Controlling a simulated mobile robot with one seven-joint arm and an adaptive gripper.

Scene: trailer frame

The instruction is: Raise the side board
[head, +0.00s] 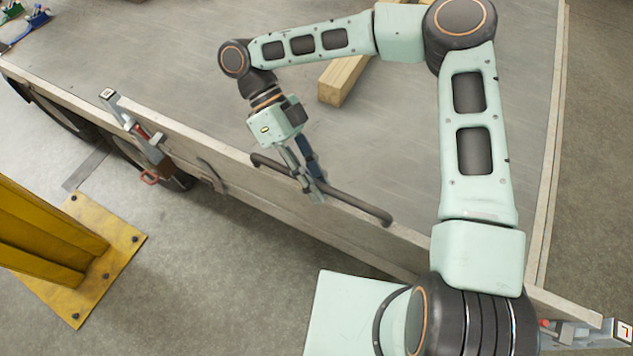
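The side board (232,160) runs along the near edge of the trailer bed (190,75), from the left latch post to the lower right. I see its top edge and part of its outer face, and it looks about upright. A dark handle bar (357,205) is fixed along the middle of the board. My gripper (315,190) points down at this bar, its fingers close together across it, and appears shut on it. The contact is partly hidden by the fingers. My arm hides the board's right part.
A latch with a red lever (150,177) stands at the board's left end, another latch (570,335) at the right end. A wooden beam (342,82) lies on the bed. A yellow post (40,240) stands on the floor at left. Open floor (215,260) lies below the board.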

